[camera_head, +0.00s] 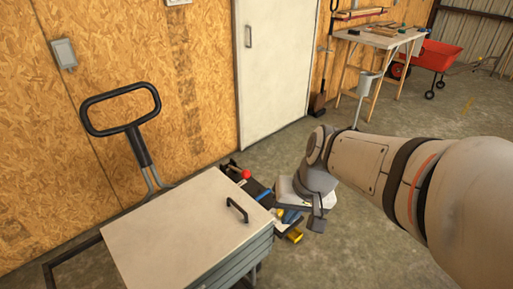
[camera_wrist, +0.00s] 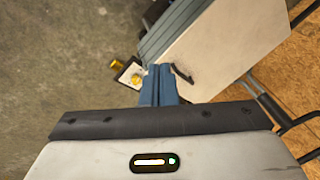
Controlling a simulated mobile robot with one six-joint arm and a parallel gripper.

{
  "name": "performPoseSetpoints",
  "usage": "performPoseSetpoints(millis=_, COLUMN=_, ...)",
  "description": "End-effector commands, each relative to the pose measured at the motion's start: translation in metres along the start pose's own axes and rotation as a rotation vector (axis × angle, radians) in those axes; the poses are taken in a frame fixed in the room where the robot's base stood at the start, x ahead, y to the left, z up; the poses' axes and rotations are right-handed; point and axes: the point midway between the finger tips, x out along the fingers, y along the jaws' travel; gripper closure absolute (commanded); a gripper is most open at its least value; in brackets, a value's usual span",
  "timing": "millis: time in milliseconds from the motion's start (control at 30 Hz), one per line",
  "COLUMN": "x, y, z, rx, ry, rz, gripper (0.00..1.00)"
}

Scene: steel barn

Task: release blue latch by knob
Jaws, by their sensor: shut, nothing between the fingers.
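A dark panel (camera_head: 256,188) with small coloured parts lies low beside the grey cabinet in the head view. I cannot tell which part is the blue latch's knob. In the wrist view my gripper (camera_wrist: 158,75) points toward the cabinet's edge. A yellow knob (camera_wrist: 137,79) on a pale plate shows just left of the fingertips; the blue latch is not clearly seen there.
The grey cabinet (camera_head: 165,235) has a flat lid with a black handle (camera_head: 237,209). A black loop handle (camera_head: 121,110) stands behind it. A white door (camera_head: 272,65), a workbench (camera_head: 380,38) and a red cart (camera_head: 438,56) are at the back.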

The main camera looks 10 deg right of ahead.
Motion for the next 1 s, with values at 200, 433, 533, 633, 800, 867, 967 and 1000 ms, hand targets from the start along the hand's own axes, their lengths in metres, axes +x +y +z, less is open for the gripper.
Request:
performPoseSetpoints(millis=200, x=0.117, y=0.010, z=-0.054, rx=0.228, ry=0.012, rz=-0.306, gripper=1.00)
performPoseSetpoints(millis=433, x=0.206, y=0.056, z=-0.135, rx=0.488, ry=0.163, rz=-0.576, gripper=1.00)
performPoseSetpoints(millis=533, x=0.235, y=0.085, z=-0.165, rx=0.588, ry=0.248, rz=-0.653, gripper=1.00)
performPoseSetpoints(millis=633, x=0.256, y=0.112, z=-0.187, rx=0.665, ry=0.322, rz=-0.701, gripper=1.00)
performPoseSetpoints(millis=800, x=0.271, y=0.139, z=-0.206, rx=0.737, ry=0.398, rz=-0.739, gripper=1.00)
performPoseSetpoints(millis=867, x=0.272, y=0.142, z=-0.209, rx=0.746, ry=0.407, rz=-0.743, gripper=1.00)
performPoseSetpoints(millis=967, x=0.271, y=0.143, z=-0.210, rx=0.750, ry=0.412, rz=-0.745, gripper=1.00)
performPoseSetpoints(millis=1000, x=0.270, y=0.143, z=-0.210, rx=0.750, ry=0.412, rz=-0.745, gripper=1.00)
